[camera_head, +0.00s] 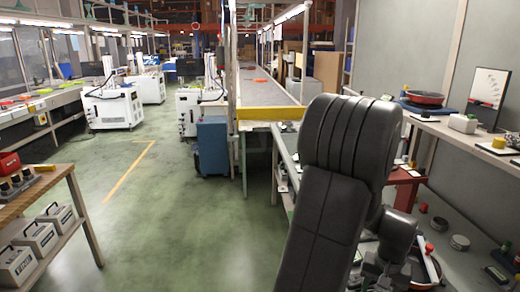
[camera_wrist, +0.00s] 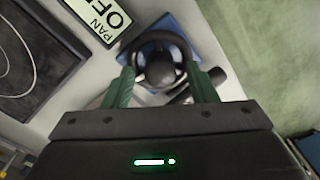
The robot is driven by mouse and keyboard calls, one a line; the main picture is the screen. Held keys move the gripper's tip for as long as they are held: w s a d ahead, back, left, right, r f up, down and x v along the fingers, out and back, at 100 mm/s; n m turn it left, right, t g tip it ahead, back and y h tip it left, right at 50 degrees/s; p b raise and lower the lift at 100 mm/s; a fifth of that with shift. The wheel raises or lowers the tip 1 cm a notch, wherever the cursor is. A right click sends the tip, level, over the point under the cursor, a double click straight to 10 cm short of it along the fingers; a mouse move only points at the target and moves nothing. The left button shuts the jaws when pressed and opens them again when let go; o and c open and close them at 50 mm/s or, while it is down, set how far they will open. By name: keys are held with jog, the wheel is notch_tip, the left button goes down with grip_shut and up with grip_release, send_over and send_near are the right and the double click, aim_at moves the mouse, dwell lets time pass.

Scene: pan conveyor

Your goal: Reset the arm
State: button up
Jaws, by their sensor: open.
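My arm (camera_head: 335,180) rises in the right half of the head view, dark grey and bent at the top. In the wrist view my gripper (camera_wrist: 162,80) has its two green fingers spread apart. Between and beyond them sits a dark round knob-like thing (camera_wrist: 160,68) with a black ring, on a blue base (camera_wrist: 200,40). I cannot tell if the fingers touch it. In the head view the gripper's fingers are not clear behind the arm.
A white sign reading "PAN OF..." (camera_wrist: 100,14) and a dark panel (camera_wrist: 35,50) lie beside the blue base. A red-rimmed pan (camera_head: 425,97) stands on the right shelf. A wooden bench (camera_head: 45,190) stands left. The green floor (camera_head: 170,220) between is clear.

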jog(key=shift+m, duration=1.4)
